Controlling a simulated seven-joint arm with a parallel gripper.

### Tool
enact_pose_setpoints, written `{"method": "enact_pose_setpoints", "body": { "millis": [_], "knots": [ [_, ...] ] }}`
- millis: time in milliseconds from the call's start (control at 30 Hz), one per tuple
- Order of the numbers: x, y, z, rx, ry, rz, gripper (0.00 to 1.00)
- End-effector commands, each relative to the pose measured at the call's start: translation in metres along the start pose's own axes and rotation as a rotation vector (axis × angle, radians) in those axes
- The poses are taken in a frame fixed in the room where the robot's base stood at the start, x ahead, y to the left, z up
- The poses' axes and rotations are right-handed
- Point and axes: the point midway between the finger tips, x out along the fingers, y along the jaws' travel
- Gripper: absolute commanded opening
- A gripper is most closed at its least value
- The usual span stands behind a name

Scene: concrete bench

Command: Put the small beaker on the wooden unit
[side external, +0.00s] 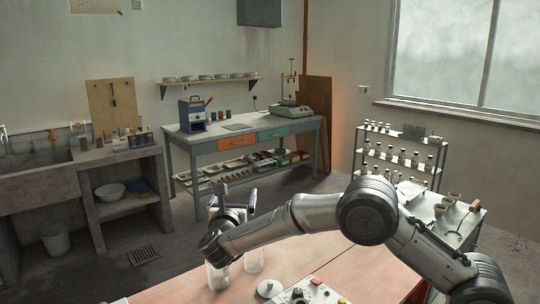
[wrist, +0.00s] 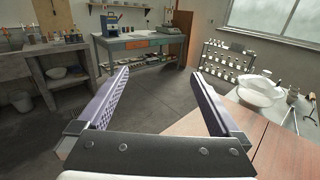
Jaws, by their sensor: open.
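Two clear glass vessels stand at the far edge of the reddish wooden-topped unit (side external: 190,290) in the side external view. One glass vessel (side external: 218,277) is at the left, just below my wrist. The other glass vessel (side external: 254,262) is a little to its right and partly behind my arm. I cannot tell which is the small beaker. My gripper (side external: 233,203) is above them, its fingers apart and pointing away from the wooden top. In the wrist view my gripper (wrist: 160,75) is open with nothing between its fingers. The wooden top (wrist: 205,128) shows at the lower right there.
A round lidded dish (side external: 269,289) and a device with knobs (side external: 312,292) sit at the front of the wooden top. A bottle rack (side external: 400,155) stands at the right. A concrete bench (side external: 110,155) and a workbench (side external: 245,130) are further back, with open floor between.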

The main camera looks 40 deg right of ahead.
Motion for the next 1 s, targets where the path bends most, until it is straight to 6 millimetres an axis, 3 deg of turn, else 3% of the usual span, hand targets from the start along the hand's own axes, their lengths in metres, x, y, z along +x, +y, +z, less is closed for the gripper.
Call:
{"method": "enact_pose_setpoints", "body": {
  "millis": [600,1000],
  "knots": [
    [0.023,-0.067,0.085,0.002,-0.001,-0.055,1.0],
    [0.027,-0.085,0.104,-0.001,0.0,-0.058,1.0]
  ]
}}
